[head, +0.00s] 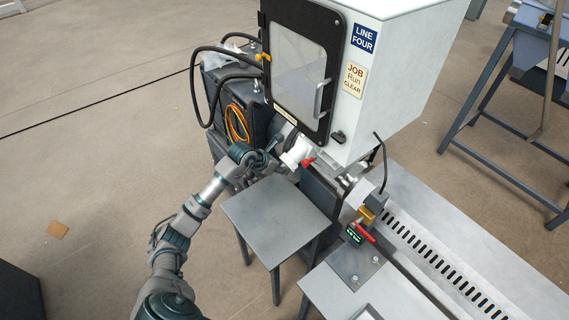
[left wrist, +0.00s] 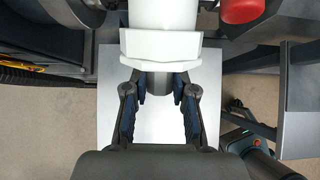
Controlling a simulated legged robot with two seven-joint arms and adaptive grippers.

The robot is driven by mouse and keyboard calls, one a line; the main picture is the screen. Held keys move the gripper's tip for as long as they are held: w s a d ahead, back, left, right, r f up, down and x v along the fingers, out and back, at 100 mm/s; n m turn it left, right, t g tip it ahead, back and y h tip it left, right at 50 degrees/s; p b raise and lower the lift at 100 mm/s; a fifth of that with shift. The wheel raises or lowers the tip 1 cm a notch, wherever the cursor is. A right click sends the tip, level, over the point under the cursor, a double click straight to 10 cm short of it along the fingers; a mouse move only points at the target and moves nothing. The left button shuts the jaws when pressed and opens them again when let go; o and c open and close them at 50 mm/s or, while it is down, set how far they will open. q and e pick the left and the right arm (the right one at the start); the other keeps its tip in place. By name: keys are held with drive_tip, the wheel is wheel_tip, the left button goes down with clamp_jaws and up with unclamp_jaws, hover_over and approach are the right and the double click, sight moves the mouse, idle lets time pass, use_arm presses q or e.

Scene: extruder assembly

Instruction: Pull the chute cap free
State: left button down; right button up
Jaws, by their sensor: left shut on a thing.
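The white chute (head: 297,151) sticks out below the machine's door. In the left wrist view a white block-shaped chute cap (left wrist: 160,46) is at the chute's end, with a short grey cylindrical stub (left wrist: 161,80) on its near side. My left gripper (head: 274,150) is at this end. In the left wrist view its fingers (left wrist: 160,98) stand either side of the stub, shut on the cap by it. The cap sits against the chute, and I see no clear gap. The fingers hide part of the stub. My right gripper is not in view.
A grey side table (head: 275,222) with a bare top stands below the gripper. A red knob (head: 308,162) is just right of the chute. A dark cabinet with orange cable (head: 237,123) stands left. A slotted bench (head: 455,260) runs right.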

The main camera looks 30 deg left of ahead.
use_arm(q)
drive_tip(key=shift+w+d+r, duration=0.1)
drive_tip(key=shift+w+r, duration=0.1)
drive_tip(key=shift+r, duration=0.25)
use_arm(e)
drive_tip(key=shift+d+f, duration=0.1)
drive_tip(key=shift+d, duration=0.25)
use_arm(q)
drive_tip(key=shift+s+f, duration=0.3)
drive_tip(key=shift+f, duration=0.2)
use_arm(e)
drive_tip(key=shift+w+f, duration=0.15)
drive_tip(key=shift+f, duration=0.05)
use_arm(q)
drive_tip(key=shift+s+a, duration=0.25)
drive_tip(key=s+a+f+b, duration=0.3)
drive_tip(key=s+f, duration=0.1)
drive_tip(key=s, duration=0.3)
drive_tip(key=shift+s+b, duration=0.3)
drive_tip(key=shift+b, duration=0.05)
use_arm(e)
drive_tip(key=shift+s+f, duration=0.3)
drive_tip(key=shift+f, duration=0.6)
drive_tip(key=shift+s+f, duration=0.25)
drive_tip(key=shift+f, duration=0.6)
use_arm(q)
drive_tip(key=shift+a, duration=0.1)
